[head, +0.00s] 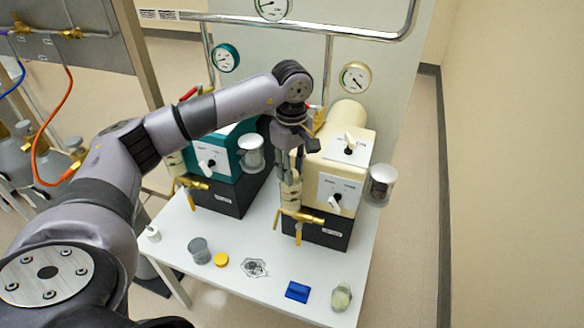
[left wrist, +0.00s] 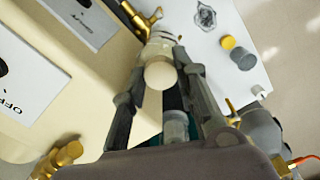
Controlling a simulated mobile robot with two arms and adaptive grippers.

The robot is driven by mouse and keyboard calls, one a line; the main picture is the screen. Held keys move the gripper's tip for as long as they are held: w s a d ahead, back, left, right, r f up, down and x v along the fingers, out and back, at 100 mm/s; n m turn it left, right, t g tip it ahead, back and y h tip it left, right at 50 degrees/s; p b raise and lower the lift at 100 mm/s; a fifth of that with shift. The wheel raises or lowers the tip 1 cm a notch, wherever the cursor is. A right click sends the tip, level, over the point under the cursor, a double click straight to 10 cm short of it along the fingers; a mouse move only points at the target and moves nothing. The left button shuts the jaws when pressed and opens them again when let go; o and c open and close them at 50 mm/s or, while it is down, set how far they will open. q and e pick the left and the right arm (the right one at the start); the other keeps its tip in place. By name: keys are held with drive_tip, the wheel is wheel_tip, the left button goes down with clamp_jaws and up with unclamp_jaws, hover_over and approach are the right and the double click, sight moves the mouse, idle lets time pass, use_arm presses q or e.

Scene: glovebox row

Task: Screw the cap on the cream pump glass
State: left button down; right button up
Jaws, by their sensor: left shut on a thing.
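The cream pump (head: 345,150) stands at the right of the white table. Its upright sight glass (head: 290,193) is at its front left, above a brass drain valve (head: 300,216). My left gripper (head: 290,174) points down over the top of this glass. In the left wrist view my left gripper (left wrist: 160,62) is shut on a round cream cap (left wrist: 158,76), in line with the top of the glass (left wrist: 163,36). In the head view the fingers mostly hide the cap. I cannot tell whether its thread is engaged. My right gripper is not in view.
The teal pump (head: 235,150) stands close on the left. A clear jar (head: 382,186) hangs at the cream pump's right. On the white table (head: 225,285) lie a grey cup (head: 200,251), a yellow disc (head: 221,259), a crumpled clear piece (head: 254,267), a blue block (head: 297,292) and a pale-green item (head: 341,297).

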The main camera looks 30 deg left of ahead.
use_arm(q)
drive_tip(key=shift+f+m+b, duration=0.1)
drive_tip(key=shift+m+b, duration=0.3)
drive_tip(key=shift+m, duration=0.6)
drive_tip(key=m+b, duration=0.1)
drive_tip(key=m, duration=0.3)
drive_tip(key=shift+a+m, duration=0.1)
drive_tip(key=shift+m, duration=0.2)
drive_tip(key=m+b, duration=0.1)
drive_tip(key=m, duration=0.4)
drive_tip(key=shift+m, duration=0.4)
drive_tip(key=c, duration=1.2)
unclamp_jaws()
drive_tip(key=shift+r, duration=0.2)
wheel_tip(320, 180, up, 12)
